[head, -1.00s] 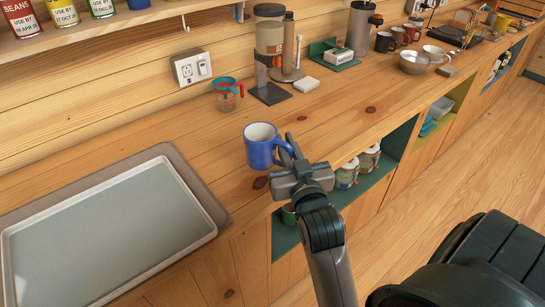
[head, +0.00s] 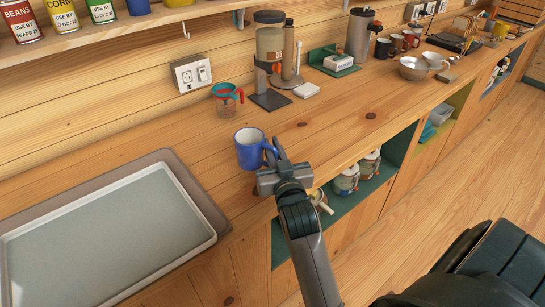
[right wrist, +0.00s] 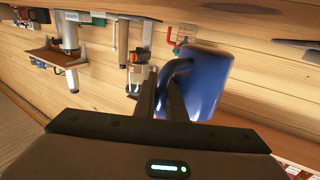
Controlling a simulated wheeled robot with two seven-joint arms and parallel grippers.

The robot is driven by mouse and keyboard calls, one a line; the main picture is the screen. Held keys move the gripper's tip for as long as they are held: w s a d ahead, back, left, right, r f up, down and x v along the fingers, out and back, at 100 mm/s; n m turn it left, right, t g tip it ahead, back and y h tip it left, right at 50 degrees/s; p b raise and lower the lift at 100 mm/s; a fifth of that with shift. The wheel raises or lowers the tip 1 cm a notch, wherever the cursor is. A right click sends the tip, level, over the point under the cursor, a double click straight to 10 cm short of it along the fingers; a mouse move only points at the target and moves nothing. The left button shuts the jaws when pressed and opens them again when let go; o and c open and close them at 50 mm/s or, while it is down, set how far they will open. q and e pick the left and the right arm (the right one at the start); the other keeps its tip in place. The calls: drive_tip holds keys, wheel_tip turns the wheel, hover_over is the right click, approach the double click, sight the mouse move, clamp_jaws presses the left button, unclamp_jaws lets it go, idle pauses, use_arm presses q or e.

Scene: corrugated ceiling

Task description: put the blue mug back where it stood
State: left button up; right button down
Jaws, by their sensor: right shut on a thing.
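The blue mug (head: 249,152), with a pale inside, is upright at the counter's front part, right of the grey tray. My right gripper (head: 272,158) is shut on its handle, from the mug's right side. I cannot tell whether the mug's base touches the wooden counter (head: 330,115). My left gripper is not in view.
A grey tray (head: 205,235) lies at the left. A measuring cup with a red handle (head: 226,104) stands behind the mug, and a coffee grinder (head: 269,60) stands farther right. Bare counter surrounds the mug. Open shelves (head: 335,205) with jars are below the front edge.

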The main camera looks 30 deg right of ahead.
wheel_tip(320, 180, down, 3)
drive_tip(key=shift+f, duration=0.25)
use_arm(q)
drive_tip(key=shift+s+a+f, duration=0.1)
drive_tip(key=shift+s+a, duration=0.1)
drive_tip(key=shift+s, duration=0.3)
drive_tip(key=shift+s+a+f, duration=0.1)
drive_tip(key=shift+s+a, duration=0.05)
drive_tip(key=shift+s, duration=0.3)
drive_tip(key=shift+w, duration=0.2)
use_arm(e)
drive_tip(key=shift+f, duration=0.15)
drive_tip(key=c, duration=1.8)
unclamp_jaws()
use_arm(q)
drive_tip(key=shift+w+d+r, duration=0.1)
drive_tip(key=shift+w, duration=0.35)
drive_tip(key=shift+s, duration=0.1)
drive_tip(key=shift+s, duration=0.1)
